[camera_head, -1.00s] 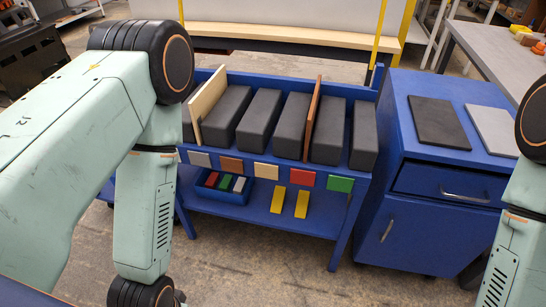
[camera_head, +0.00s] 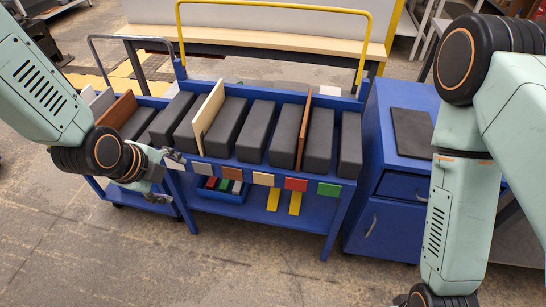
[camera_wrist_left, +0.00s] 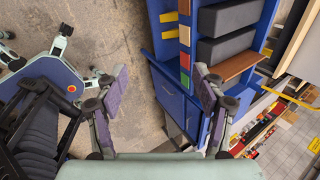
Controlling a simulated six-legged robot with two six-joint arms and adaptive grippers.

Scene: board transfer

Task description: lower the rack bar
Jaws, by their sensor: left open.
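A yellow hoop-shaped bar (camera_head: 275,3) stands raised over the back of the blue rack (camera_head: 262,175) in the head view. Its two legs come down near the rack's rear corners. My left gripper (camera_head: 172,178) is open and empty by the rack's front left corner, low and well away from the bar. In the left wrist view its two fingers (camera_wrist_left: 163,95) are spread apart with bare floor and the blue rack's edge between them. My right arm comes down at the right of the head view, and its gripper is hidden below the picture's edge.
Several dark grey blocks stand in the rack, with a cream board (camera_head: 208,112) and a brown board (camera_head: 304,127) between them. A cart with a grey hoop handle (camera_head: 93,62) stands at the left. A blue cabinet (camera_head: 385,215) stands at the right. The front floor is clear.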

